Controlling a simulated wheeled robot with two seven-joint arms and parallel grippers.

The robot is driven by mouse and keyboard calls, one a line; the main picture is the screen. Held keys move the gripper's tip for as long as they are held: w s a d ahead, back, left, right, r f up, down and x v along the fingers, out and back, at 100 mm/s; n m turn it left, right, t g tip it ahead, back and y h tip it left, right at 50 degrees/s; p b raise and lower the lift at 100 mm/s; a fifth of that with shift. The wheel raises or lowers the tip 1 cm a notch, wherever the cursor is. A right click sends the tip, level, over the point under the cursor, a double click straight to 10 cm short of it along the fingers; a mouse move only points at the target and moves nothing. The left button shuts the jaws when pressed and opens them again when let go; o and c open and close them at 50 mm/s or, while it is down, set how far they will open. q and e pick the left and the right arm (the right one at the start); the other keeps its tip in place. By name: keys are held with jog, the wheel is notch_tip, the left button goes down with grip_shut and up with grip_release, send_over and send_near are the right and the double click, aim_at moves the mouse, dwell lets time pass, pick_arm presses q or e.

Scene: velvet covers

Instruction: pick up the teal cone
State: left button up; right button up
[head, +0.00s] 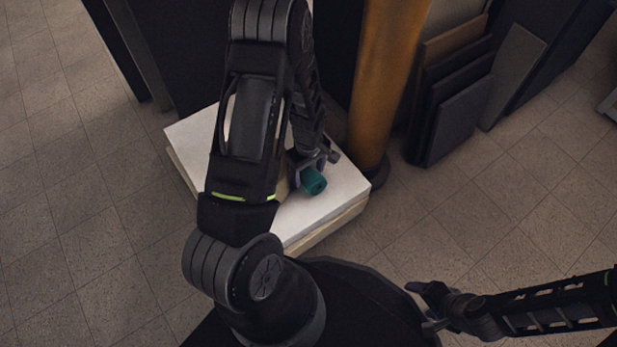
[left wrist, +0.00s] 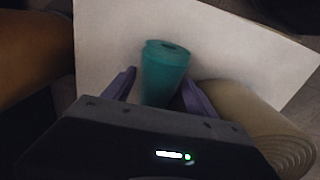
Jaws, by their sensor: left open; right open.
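The teal cone (head: 314,182) is on the white top of a low block (head: 345,185), near its right side. In the left wrist view the cone (left wrist: 163,75) stands between the two purple fingers, its narrower flat end hidden or unclear. My left gripper (head: 318,162) is at the cone, with its fingers apart on either side (left wrist: 155,88). I cannot tell whether either finger touches it. The cone's lower part is hidden behind the gripper body. My right gripper (head: 428,305) is open and empty at the lower right, away from the block.
A beige ridged round object (left wrist: 255,125) is close to the right finger in the left wrist view. An orange-brown column (head: 388,80) stands just behind the block. Dark panels (head: 455,115) lean at the back right. The tiled floor (head: 500,220) is clear at the right.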

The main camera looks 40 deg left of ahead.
aim_at(308, 172)
pick_arm(q)
jog(key=shift+c, duration=0.4)
jog(key=c, duration=1.1)
jog(key=shift+r, duration=0.1)
jog(key=shift+r+p, duration=4.05)
jog(key=shift+r, duration=4.9)
